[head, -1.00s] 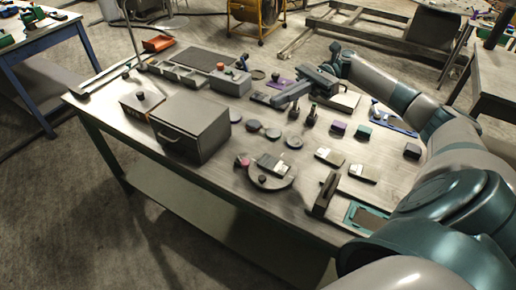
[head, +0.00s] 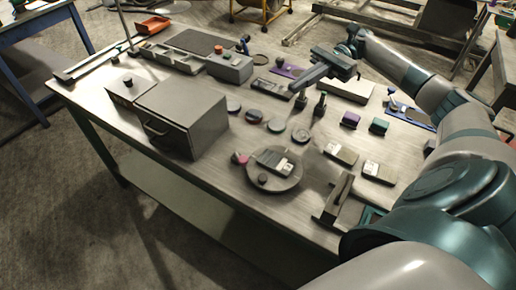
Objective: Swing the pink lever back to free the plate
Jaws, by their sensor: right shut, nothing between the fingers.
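The pink lever (head: 239,158) is a small pink-tipped piece at the left edge of a round grey base (head: 287,184). A flat dark plate (head: 272,158) with a white label lies on this base, and the lever's tip is beside the plate's left end. How the lever bears on the plate is too small to tell. A dark round knob (head: 263,179) stands on the front of the base. My right gripper (head: 294,86) is shut and empty. It is over the back of the table, well behind the round base. My left gripper is out of view.
A grey box with a handle (head: 180,115) stands left of the round base. A slotted dark block (head: 338,199) stands right of the base, near the front edge.

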